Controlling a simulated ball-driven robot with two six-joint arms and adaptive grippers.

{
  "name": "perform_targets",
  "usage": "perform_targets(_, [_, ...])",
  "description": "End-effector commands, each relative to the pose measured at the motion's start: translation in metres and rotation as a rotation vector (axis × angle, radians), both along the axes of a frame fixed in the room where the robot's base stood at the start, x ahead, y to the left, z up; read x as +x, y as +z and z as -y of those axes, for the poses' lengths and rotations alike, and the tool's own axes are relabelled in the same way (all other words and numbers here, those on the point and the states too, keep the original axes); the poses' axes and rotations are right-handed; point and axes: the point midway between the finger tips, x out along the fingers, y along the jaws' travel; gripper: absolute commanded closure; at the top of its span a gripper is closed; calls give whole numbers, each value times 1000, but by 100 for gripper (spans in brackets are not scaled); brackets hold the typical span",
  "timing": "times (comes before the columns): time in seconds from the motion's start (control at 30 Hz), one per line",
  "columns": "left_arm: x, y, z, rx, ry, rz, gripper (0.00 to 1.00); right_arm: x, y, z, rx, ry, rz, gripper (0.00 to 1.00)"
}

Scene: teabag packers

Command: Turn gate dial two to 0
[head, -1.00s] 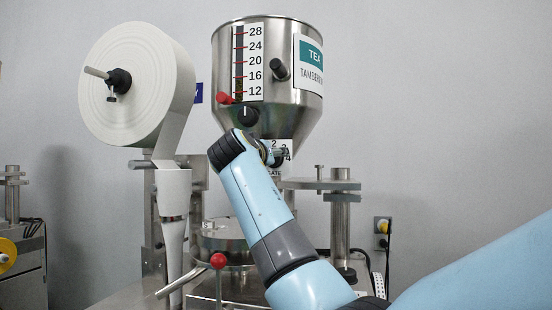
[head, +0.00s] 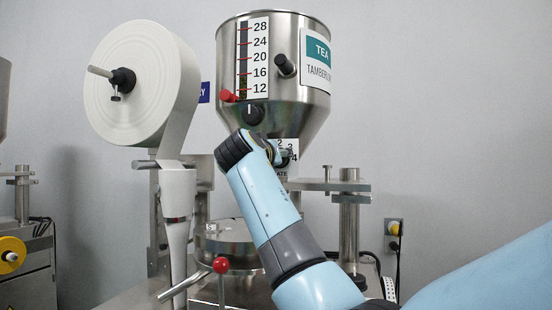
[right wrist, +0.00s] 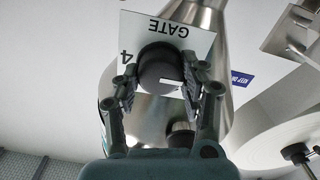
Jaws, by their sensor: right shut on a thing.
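The gate dial is a round black knob (right wrist: 158,66) with a white pointer line, on a white GATE plate (right wrist: 190,38) under the steel hopper (head: 312,105). In the right wrist view the plate is upside down; the pointer lies toward the right, on the side away from the 4. The digits on that side are hidden by a finger. My right gripper (right wrist: 160,84) is shut on the knob, one finger on each side. In the head view my right gripper (head: 277,152) covers the knob, and 2, 3 and 4 show on the plate (head: 290,146). My left gripper is not in view.
A white paper roll (head: 135,80) hangs left of the hopper. A red-knobbed lever (head: 221,265) stands below. A steel post (head: 349,215) with a plate is to the right. Another machine (head: 22,270) with a yellow wheel is at the left edge.

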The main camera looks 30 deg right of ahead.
Motion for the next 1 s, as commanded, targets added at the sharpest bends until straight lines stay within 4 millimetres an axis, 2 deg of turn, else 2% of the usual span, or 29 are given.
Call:
perform_targets(0.37, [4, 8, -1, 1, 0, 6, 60, 0, 1, 0, -80, 1, -95, 90])
perform_targets(1.0, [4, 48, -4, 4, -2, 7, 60, 1, 1, -1, -457, 1, -539, 90])
